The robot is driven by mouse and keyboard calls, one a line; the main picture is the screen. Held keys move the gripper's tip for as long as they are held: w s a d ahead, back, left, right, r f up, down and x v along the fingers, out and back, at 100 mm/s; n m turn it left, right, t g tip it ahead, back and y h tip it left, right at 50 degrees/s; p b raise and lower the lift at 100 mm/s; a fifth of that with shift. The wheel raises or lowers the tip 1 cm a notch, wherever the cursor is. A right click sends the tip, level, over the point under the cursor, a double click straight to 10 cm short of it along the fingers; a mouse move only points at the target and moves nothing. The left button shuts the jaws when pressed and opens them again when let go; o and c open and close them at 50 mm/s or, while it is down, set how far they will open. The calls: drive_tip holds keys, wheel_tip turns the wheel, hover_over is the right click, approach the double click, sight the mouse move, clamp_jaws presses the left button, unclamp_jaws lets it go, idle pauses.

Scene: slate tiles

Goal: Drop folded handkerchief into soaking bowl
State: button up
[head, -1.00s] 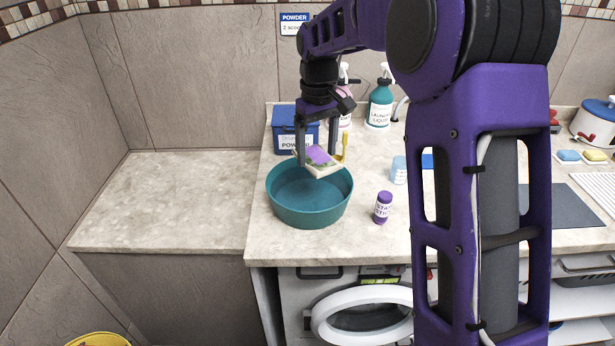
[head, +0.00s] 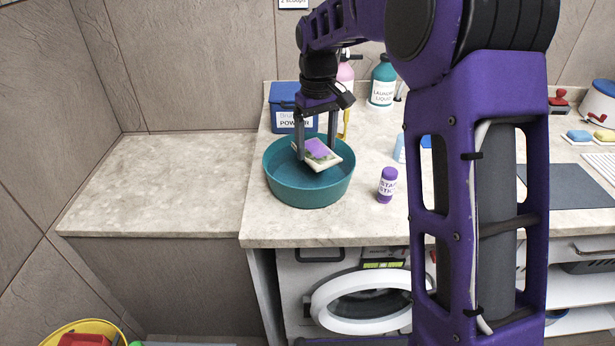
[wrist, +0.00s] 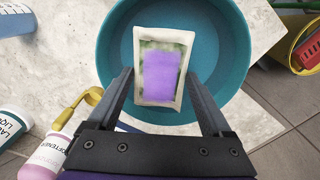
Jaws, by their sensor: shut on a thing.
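The folded handkerchief (head: 318,152) is cream-edged with a green and purple middle. It also shows in the wrist view (wrist: 160,72). My gripper (head: 317,153) is shut on it and holds it tilted over the soaking bowl. In the wrist view my gripper's fingers (wrist: 158,80) reach either side of the handkerchief's lower part. The soaking bowl (head: 305,192) is a round teal basin near the counter's front edge, and it fills much of the wrist view (wrist: 232,50). The handkerchief hides part of the bowl's inside. I cannot tell whether it touches the bowl.
A blue powder box (head: 286,95) stands behind the bowl. A pink softener bottle (wrist: 50,155) and a laundry liquid bottle (head: 382,82) are at the back. A purple stain stick (head: 387,185) stands right of the bowl. The counter at left (head: 160,180) is clear.

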drive_tip(key=o, duration=1.1)
drive_tip(key=shift+o, duration=0.2)
drive_tip(key=shift+r, duration=0.15)
wheel_tip(320, 180, up, 17)
drive_tip(key=p, duration=0.3)
drive_tip(key=shift+r, duration=0.1)
